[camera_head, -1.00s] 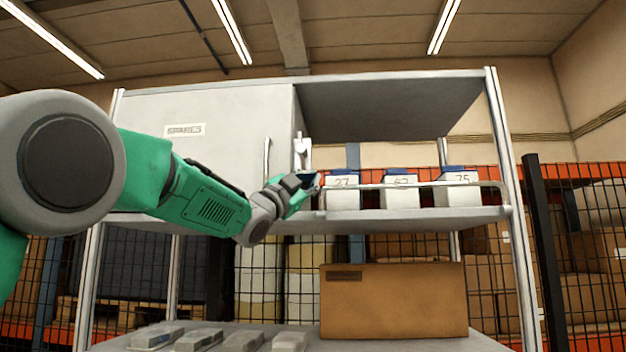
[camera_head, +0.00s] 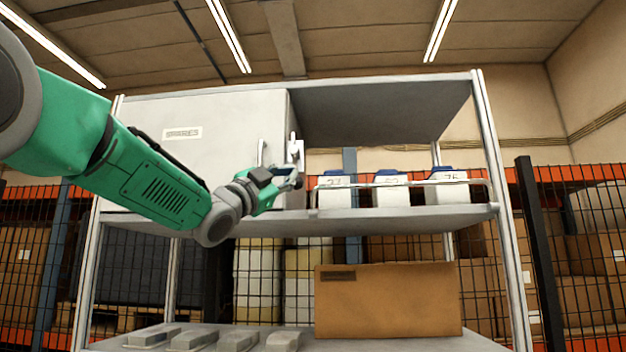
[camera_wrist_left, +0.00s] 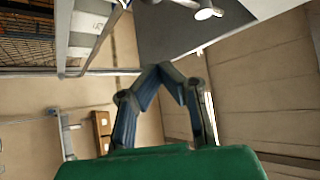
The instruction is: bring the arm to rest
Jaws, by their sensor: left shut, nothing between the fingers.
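My left arm (camera_head: 160,190), green and grey, reaches in from the upper left across the front of the shelf unit. Its gripper (camera_head: 297,180) is beside the right edge of the grey cabinet, near the cabinet's handles, left of the numbered white boxes. In the left wrist view the two blue-grey fingers (camera_wrist_left: 163,68) meet at their tips with nothing between them. The grey panel lies beyond the fingertips in that view; I cannot tell the exact gap. My right gripper is in neither view.
The grey cabinet (camera_head: 215,125) bears a "SPARES" label. White boxes with blue tops (camera_head: 391,192) stand behind a rail (camera_head: 470,183) on the shelf (camera_head: 400,219). Below are a brown cardboard box (camera_head: 388,302) and several grey blocks (camera_head: 191,340). Mesh fencing stands behind.

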